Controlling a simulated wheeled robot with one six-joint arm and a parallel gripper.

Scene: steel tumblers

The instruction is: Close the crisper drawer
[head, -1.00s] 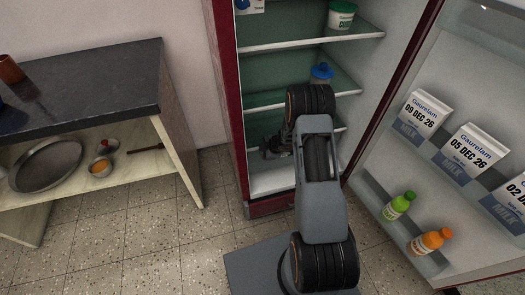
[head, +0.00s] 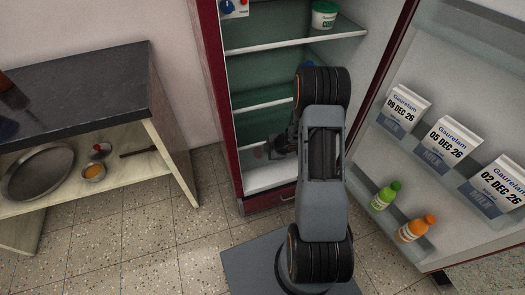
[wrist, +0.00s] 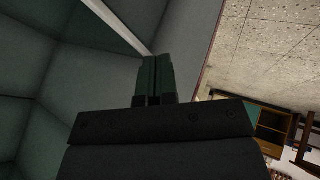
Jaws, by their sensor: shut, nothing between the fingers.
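The open fridge (head: 209,75) stands ahead of me with its lower compartment partly behind my arm. A pale surface (head: 266,178) shows at the bottom of the compartment; I cannot tell whether it is the crisper drawer or the fridge floor. No drawer front or handle stands out clearly. My gripper (head: 268,151) is inside the lower compartment, above the pale surface and left of my arm. In the wrist view its two dark fingers (wrist: 154,79) are together, with nothing between them. Grey-green walls show on the left there.
The fridge door (head: 465,105) is open on the right and holds milk cartons (head: 449,144), a green bottle (head: 385,196) and an orange bottle (head: 416,228). A white tub (head: 324,15) is on an upper shelf. A dark-topped counter (head: 75,95) stands left, with clear floor between.

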